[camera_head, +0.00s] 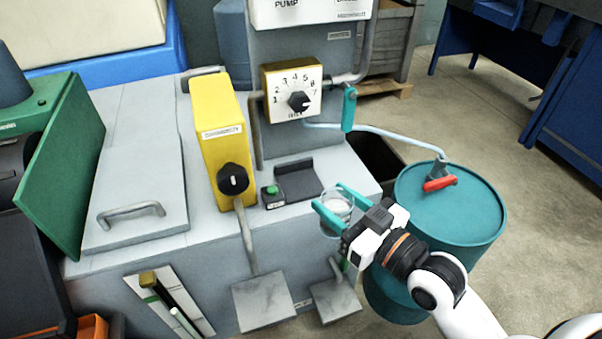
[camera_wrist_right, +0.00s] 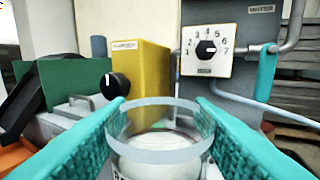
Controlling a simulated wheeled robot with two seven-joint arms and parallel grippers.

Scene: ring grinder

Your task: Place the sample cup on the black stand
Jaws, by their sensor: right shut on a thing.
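My right gripper (camera_head: 335,203) has its teal fingers on either side of a clear sample cup (camera_head: 337,211) and is shut on it. The cup is upright, in front of the machine's right edge. In the right wrist view the cup (camera_wrist_right: 160,140) sits between the two teal fingers (camera_wrist_right: 160,120), with something pale inside its lower part. The black stand (camera_head: 298,180) is on the grey machine top, left of and behind the cup, with a small upright back plate. The cup is apart from the stand. My left gripper is not in view.
A small box with a green button (camera_head: 271,190) adjoins the stand's left side. A yellow unit (camera_head: 219,140) with a black knob stands further left. A numbered dial panel (camera_head: 292,90) and a teal lever (camera_head: 348,108) are behind. A teal drum (camera_head: 465,215) with a red-handled tap is at right.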

